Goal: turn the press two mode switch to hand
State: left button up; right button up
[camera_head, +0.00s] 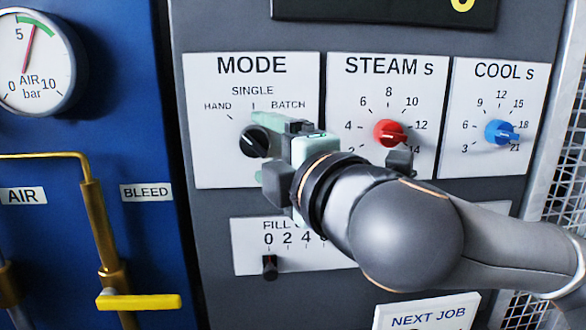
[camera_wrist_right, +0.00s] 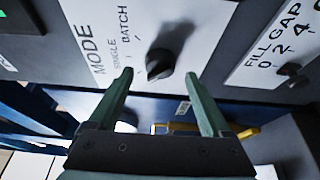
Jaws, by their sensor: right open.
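The black mode switch (camera_head: 254,141) sits on the white MODE plate (camera_head: 215,170), below the marks HAND, SINGLE and BATCH. I cannot clearly tell which mark it points to. My right gripper (camera_head: 272,142) is close in front of the switch and covers its right side and part of the plate. In the right wrist view the right gripper (camera_wrist_right: 159,75) is open, its two green fingers apart, with the switch (camera_wrist_right: 160,63) showing between and just beyond the tips. No grip on it shows. My left gripper is in neither view.
The red STEAM knob (camera_head: 389,132) and blue COOL knob (camera_head: 500,132) are to the right. The FILL GAP slider (camera_head: 269,267) is below. A blue panel at left carries the air gauge (camera_head: 35,62) and a yellow lever (camera_head: 138,300). A wire mesh (camera_head: 566,185) is at far right.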

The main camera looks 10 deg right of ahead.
jog(key=b+v, duration=0.1)
jog(key=v, duration=0.9)
